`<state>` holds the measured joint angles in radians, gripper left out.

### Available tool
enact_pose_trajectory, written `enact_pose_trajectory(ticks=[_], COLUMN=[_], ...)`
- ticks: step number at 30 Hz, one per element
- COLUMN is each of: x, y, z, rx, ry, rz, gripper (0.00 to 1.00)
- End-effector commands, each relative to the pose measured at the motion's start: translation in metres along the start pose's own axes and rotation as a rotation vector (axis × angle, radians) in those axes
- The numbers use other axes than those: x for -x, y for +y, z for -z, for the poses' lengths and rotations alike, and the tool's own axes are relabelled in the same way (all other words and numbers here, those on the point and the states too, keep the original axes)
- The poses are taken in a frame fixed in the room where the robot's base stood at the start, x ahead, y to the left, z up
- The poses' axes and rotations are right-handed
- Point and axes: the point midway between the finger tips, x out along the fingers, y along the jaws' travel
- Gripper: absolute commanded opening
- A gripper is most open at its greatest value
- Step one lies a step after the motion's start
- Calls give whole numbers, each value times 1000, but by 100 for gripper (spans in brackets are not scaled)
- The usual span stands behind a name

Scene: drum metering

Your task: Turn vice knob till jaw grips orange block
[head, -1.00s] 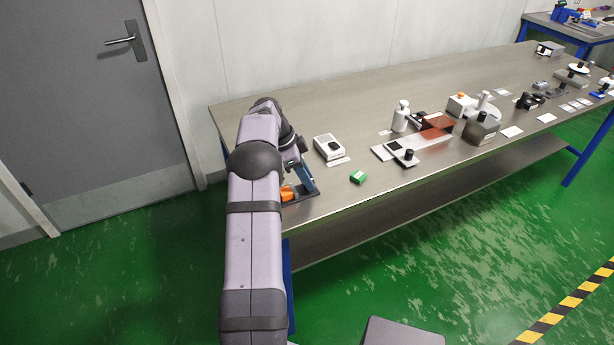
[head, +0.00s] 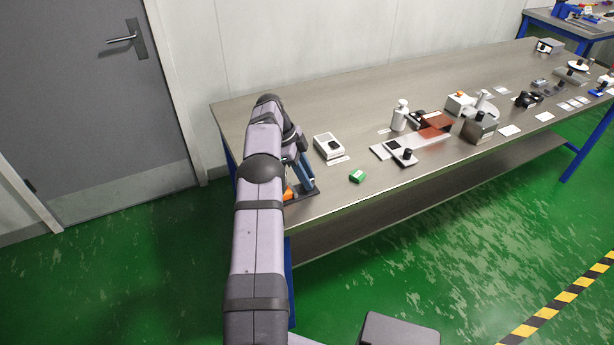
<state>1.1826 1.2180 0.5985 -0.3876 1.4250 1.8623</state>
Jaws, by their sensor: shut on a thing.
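The blue vice (head: 305,176) stands on a dark base at the near left end of the table, partly hidden behind my arm. The orange block (head: 289,193) shows as a small patch low at the vice, beside my arm. Whether the jaw touches it cannot be seen. My gripper (head: 301,143) is at the top of the vice, mostly covered by my own wrist, and is shut on the vice knob. The knob and the fingertips are hidden.
A white box device (head: 328,145) stands just right of the vice, and a small green box (head: 357,176) lies near the front edge. A white bottle (head: 400,115) and several devices stand farther right. The table (head: 350,100) is clear behind them.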

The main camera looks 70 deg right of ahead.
Motion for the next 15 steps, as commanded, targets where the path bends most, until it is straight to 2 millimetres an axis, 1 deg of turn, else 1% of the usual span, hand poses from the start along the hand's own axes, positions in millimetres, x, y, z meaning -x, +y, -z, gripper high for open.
enact_pose_trajectory(ticks=[3,4,5,15], x=[1,1,1,1], y=[0,0,0,0], z=[0,0,0,0], rx=[0,0,0,1], ry=[-2,-2,-2,-1], rz=[2,2,2,2], gripper=[2,26,32,32])
